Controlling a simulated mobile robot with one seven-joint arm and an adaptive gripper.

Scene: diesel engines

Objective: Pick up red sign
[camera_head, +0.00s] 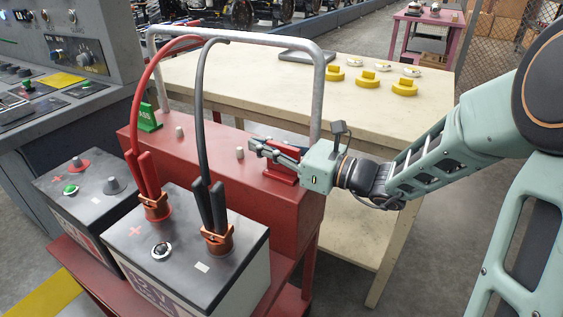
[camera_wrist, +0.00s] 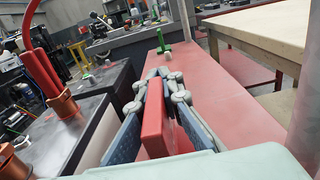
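The red sign (camera_head: 281,174) is at the right end of the red box top in the head view, under and between the fingers of my gripper (camera_head: 262,149). In the wrist view, the red sign (camera_wrist: 155,128) stands upright as a slab between the two fingers of my gripper (camera_wrist: 158,78). The fingers lie close along both its sides and appear shut on it. The sign appears to be still at the box top; its lower edge is partly hidden by the fingers. A green sign (camera_head: 149,118) stands at the box's far left end.
A metal frame (camera_head: 319,95) arches over the red box (camera_head: 225,172). Batteries (camera_head: 185,248) with cable clamps (camera_head: 218,238) stand in front. A pale table (camera_head: 300,92) behind holds yellow round parts (camera_head: 368,80). The box top has small grey knobs (camera_head: 239,153).

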